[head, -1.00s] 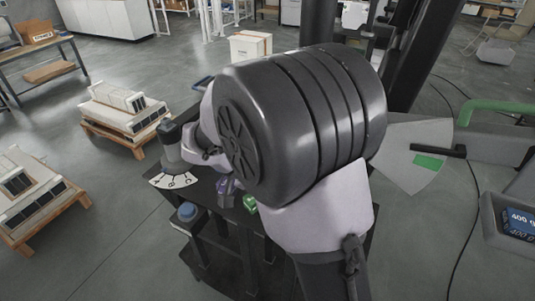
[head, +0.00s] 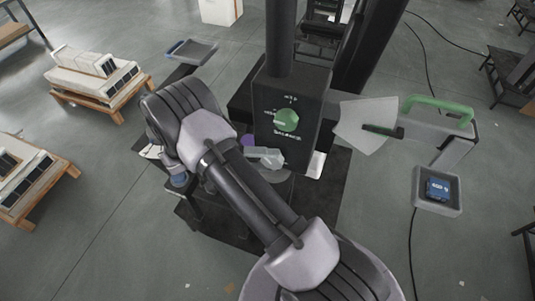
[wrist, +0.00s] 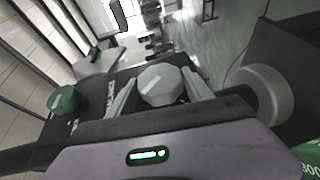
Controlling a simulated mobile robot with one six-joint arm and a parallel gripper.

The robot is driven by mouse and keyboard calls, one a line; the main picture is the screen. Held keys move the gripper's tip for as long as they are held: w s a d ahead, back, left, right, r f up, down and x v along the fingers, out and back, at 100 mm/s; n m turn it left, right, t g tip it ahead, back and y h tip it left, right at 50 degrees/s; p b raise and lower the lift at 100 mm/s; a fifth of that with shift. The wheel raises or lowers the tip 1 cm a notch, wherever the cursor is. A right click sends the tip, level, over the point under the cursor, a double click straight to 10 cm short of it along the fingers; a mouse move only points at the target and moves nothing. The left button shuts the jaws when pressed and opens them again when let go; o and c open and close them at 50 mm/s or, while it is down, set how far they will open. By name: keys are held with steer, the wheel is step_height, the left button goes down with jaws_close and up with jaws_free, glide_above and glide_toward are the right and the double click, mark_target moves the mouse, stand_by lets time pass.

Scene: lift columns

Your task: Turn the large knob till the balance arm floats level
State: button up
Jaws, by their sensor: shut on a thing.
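In the wrist view my gripper (wrist: 160,100) is shut on a large grey faceted knob (wrist: 160,84) with a pale line on its face, one finger at each side. The balance arm (head: 455,145) is at the right, with a green handle on top. Its dark pointer lies across the pale fan-shaped scale (head: 352,124); whether it sits on a green mark is too small to tell. A green knob (head: 287,120) is on the front of the black column box (head: 310,145); a green knob (wrist: 64,99) shows left in the wrist view.
A pale round knob (wrist: 265,93) stands right of my gripper in the wrist view. Pallets (head: 100,85) stand on the left floor.

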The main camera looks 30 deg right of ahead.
steer(key=shift+h, duration=0.3)
stand_by(0.4)
steer(key=o, duration=1.4)
steer(key=shift+c, duration=0.2)
